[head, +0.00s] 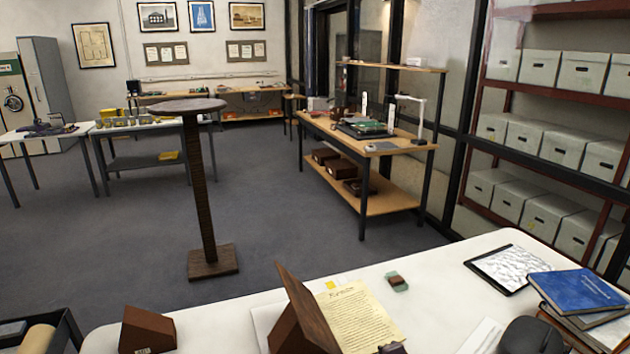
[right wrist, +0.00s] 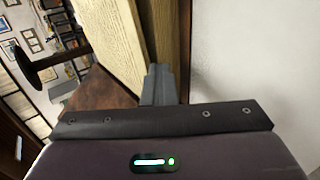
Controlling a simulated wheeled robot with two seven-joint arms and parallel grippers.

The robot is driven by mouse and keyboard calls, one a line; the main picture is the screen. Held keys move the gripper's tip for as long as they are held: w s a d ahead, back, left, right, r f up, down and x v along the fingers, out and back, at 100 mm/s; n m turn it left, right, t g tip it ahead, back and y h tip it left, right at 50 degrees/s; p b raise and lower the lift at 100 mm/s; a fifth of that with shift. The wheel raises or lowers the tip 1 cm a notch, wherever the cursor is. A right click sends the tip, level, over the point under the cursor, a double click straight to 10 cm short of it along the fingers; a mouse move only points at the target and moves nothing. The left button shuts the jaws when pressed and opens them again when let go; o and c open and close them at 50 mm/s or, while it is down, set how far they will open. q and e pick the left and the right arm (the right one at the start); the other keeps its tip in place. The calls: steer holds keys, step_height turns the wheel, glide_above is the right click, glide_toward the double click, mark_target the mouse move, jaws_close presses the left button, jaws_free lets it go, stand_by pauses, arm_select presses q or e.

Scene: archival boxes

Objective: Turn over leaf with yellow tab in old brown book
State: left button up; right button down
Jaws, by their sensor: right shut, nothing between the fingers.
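The old brown book stands open on the white table in the head view, its brown cover board (head: 308,309) tilted up on the left and a cream page of handwriting (head: 355,318) facing up on the right. A small yellow tab (head: 330,284) shows at the page's top edge. In the right wrist view my right gripper (right wrist: 158,82) is shut and empty, its fingers close beside the book's pale page edges (right wrist: 105,38); I cannot tell whether they touch. Part of it shows at the page's lower edge in the head view. My left gripper is not in view.
A brown wedge (head: 147,331) stands left of the book. A small green and brown block (head: 397,281) lies behind it to the right. A black-framed sheet (head: 507,268) and stacked books with a blue one (head: 577,291) on top are farther right.

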steer(key=shift+r, duration=0.4)
steer(key=shift+a+r+p, duration=0.2)
steer(key=shift+r+p, duration=0.55)
steer(key=shift+s+a+r+p, duration=0.15)
steer(key=shift+a+r+p, duration=0.05)
steer(key=shift+r+p, duration=0.5)
steer(key=shift+a, duration=0.1)
steer(key=shift+s+a+r+p, duration=0.2)
steer(key=shift+a+r+p, duration=0.25)
steer(key=shift+r+p, duration=0.25)
